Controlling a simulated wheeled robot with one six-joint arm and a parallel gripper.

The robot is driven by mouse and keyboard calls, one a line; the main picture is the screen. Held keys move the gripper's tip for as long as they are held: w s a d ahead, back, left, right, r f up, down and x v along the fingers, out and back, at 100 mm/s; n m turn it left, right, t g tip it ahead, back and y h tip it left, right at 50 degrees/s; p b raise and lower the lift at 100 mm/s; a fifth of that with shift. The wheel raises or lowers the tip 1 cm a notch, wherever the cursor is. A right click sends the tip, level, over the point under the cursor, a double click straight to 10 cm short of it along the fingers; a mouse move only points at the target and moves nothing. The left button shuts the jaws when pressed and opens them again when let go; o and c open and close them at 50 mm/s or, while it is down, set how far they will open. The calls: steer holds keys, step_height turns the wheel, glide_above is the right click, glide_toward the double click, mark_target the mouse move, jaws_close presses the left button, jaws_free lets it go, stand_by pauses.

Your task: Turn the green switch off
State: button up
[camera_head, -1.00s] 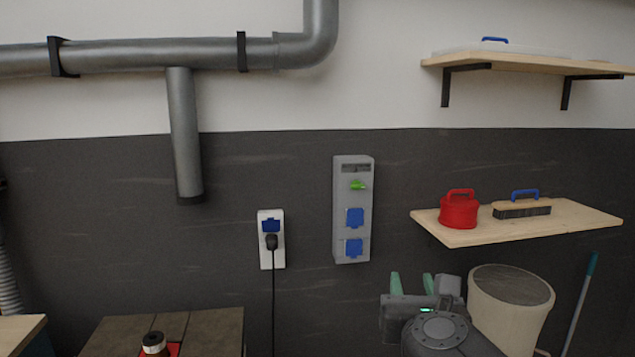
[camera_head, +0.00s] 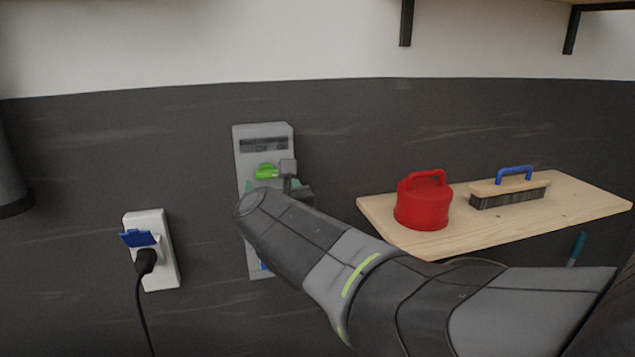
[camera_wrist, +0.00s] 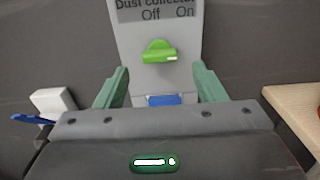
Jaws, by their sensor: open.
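The green switch (camera_wrist: 158,52) is a rotary knob on a grey wall box (camera_wrist: 190,35) under the label "Dust collector", with "Off" at left and "On" at right. Its white mark sits on the knob's right side, towards "On". In the head view the green switch (camera_head: 267,171) shows just above my arm on the grey box (camera_head: 262,132). My gripper (camera_wrist: 160,70) is open and empty, its green fingers to the left and right of the knob in the wrist view, apart from it. In the head view my arm hides most of the gripper and the box's lower part.
A white socket with a blue flap and black plug (camera_head: 152,250) is on the wall at left. A wooden shelf (camera_head: 400,232) at right holds a red canister (camera_head: 423,205) and a brush (camera_head: 508,192). The wall between socket and box is clear.

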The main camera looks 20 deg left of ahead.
mark_target(268, 176)
steer(key=shift+x, duration=1.95)
steer(key=c, duration=1)
